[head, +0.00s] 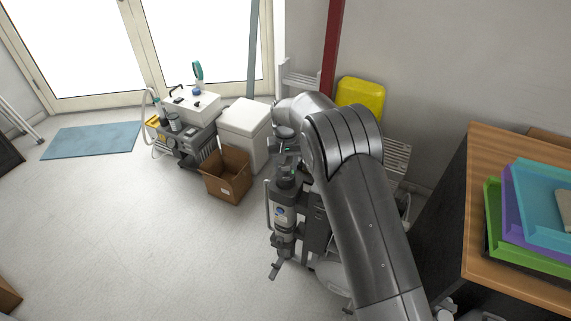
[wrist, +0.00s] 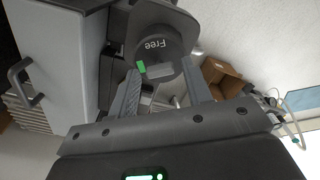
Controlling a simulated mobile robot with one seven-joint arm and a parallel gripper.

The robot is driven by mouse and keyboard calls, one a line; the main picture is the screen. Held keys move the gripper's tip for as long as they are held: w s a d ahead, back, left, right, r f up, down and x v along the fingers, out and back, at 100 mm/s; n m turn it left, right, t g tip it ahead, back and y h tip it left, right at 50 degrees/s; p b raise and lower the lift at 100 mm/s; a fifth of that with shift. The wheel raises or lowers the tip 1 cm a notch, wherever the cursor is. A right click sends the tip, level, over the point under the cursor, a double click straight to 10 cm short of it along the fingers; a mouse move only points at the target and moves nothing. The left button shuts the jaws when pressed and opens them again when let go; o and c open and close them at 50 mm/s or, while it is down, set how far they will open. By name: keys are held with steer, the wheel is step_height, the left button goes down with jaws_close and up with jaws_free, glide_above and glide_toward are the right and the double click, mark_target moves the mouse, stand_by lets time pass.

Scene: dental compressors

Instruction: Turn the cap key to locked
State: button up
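The cap key (wrist: 158,42) is a dark round cap in the wrist view, with the word "Free" upside down on its face. A green mark and a grey bar sit at its lower edge. My gripper (wrist: 162,68) is open, its two grey fingers apart at the cap's lower edge, one on each side. I cannot tell whether either finger touches the cap. In the head view, my arm reaches over the dark compressor unit (head: 283,214), and its wrist hides much of the unit's top.
A cardboard box (head: 227,176) stands on the floor left of the unit, beside a white cabinet (head: 244,132). A yellow container (head: 361,97) is behind my arm. A wooden-topped table (head: 483,222) with coloured trays (head: 529,212) stands at right.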

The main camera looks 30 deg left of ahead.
steer(key=shift+o, duration=0.4)
steer(key=shift+r, duration=0.1)
step_height(320, 180, up, 11)
steer(key=shift+f, duration=0.2)
stand_by(0.4)
steer(key=s+d+r+m+t+y, duration=0.1)
steer(key=s+d+r+m, duration=0.1)
steer(key=d+r, duration=0.9)
steer(key=s+d+r+m+t, duration=0.1)
steer(key=s+d+r, duration=0.2)
steer(key=d+r, duration=0.85)
steer(key=s+d+f+m+t, duration=0.1)
steer(key=s+d, duration=0.4)
steer(key=d, duration=0.3)
steer(key=s+d+m+t, duration=0.1)
steer(key=s+d, duration=0.4)
steer(key=d, duration=0.4)
steer(key=s+d+f, duration=0.2)
steer(key=s+d, duration=0.1)
steer(key=s, duration=0.3)
steer(key=s+d+f+m+t+h, duration=0.1)
steer(key=s+d+f, duration=0.1)
steer(key=s+d, duration=0.2)
steer(key=s, duration=0.3)
steer(key=shift+d+f+m+t, duration=0.15)
steer(key=shift+d+m+t, duration=0.15)
